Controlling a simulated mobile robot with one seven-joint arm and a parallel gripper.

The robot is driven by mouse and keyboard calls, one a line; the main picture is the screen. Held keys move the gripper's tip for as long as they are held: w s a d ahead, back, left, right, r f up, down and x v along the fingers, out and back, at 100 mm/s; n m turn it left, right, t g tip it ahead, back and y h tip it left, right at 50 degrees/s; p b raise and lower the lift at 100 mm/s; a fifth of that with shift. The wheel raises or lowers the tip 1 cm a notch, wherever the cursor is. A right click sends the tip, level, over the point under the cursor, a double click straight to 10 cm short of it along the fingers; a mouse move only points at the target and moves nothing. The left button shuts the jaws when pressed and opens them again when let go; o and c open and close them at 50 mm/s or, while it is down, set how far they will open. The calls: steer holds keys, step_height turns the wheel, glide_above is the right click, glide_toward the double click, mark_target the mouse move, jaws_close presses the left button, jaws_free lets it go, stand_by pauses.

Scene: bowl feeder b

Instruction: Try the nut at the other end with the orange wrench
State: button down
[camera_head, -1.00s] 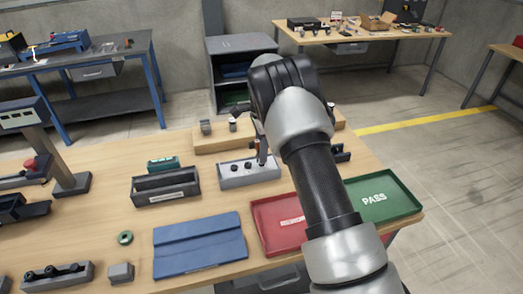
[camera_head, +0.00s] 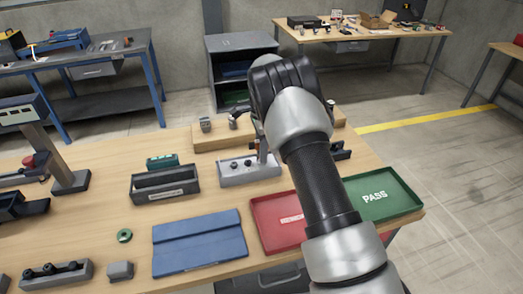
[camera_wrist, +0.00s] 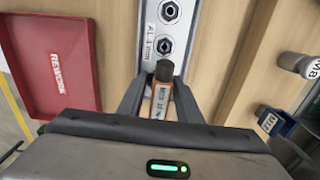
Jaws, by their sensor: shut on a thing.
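In the wrist view my gripper (camera_wrist: 160,98) is shut on the orange wrench (camera_wrist: 159,104), which has a dark round end and a white label on its orange body. The dark end is over the near part of the grey nut block (camera_wrist: 148,35). One nut (camera_wrist: 165,46) shows just beyond that end, and another nut (camera_wrist: 169,12) lies further along near the picture's top edge. I cannot tell whether the wrench touches the block. In the head view the block (camera_head: 250,178) stands mid-table, and my arm hides most of the gripper and the wrench.
A red tray (camera_head: 275,240) and a green PASS tray (camera_head: 400,208) lie at the right of the table. A dark open box (camera_head: 165,188) stands left of the block, with a blue mat (camera_head: 200,243) in front. A wooden board (camera_head: 215,142) lies behind the block.

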steer(key=shift+f, duration=0.3)
stand_by(0.5)
steer(key=shift+m, duration=1.1)
steer(key=shift+n, duration=0.6)
steer(key=shift+r+p, duration=1.2)
steer(key=shift+r, duration=1.35)
